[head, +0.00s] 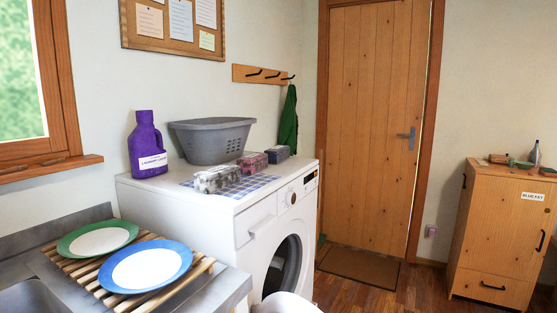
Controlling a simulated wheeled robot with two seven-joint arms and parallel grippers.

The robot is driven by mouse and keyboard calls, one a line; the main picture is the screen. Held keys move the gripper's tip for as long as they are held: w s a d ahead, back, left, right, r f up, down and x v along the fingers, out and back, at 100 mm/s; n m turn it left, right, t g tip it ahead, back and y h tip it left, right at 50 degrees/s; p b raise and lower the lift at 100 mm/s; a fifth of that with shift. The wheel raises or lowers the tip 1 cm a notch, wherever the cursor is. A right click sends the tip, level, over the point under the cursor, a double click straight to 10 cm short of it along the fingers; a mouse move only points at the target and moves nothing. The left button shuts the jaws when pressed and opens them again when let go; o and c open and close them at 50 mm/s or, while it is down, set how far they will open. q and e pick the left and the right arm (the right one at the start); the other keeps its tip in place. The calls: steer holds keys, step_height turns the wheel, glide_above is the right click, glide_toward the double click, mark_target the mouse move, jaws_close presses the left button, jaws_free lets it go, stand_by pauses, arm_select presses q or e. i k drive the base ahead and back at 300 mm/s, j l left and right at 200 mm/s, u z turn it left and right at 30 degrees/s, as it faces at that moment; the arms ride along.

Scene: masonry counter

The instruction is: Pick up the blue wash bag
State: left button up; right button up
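Three small box-like bags sit on top of the white washing machine (262,218). The farthest one, dark blue-grey, looks like the blue wash bag (279,154); it lies near the machine's back right, beside a pink-maroon bag (252,165). A grey-and-white patterned bag (218,179) lies nearest, on a blue-and-white checked cloth (243,188). The bags are small in this view, so fine detail is unclear.
A grey laundry basket (212,141) and a purple detergent bottle (147,146) stand behind the bags. Two plates, green-rimmed (97,239) and blue-rimmed (147,267), lie on a slatted wooden rack by the sink.

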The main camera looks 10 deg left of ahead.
mark_target(277, 154)
steer(key=i+l+z, duration=0.1)
steer(key=l+z, duration=0.25)
steer(key=i+l+z, duration=0.15)
steer(key=l+z, duration=0.2)
steer(key=i+l+z, duration=0.45)
steer(key=l+z, duration=0.2)
steer(key=i+u, duration=0.4)
steer(key=i, duration=0.25)
steer(key=i+l+u, duration=0.2)
steer(key=i+u, duration=0.25)
steer(key=i, duration=0.2)
steer(key=i+j+u, duration=0.15)
steer(key=i+u, duration=0.3)
steer(key=i, duration=0.6)
steer(key=i+l+u, duration=0.2)
steer(key=i+u, duration=0.3)
steer(key=i, duration=0.55)
steer(key=i+u, duration=0.4)
steer(key=i+l+u, duration=0.1)
steer(key=i+u, duration=0.35)
steer(key=i+l+u, duration=0.2)
steer(key=u, duration=0.2)
steer(key=i, duration=0.05)
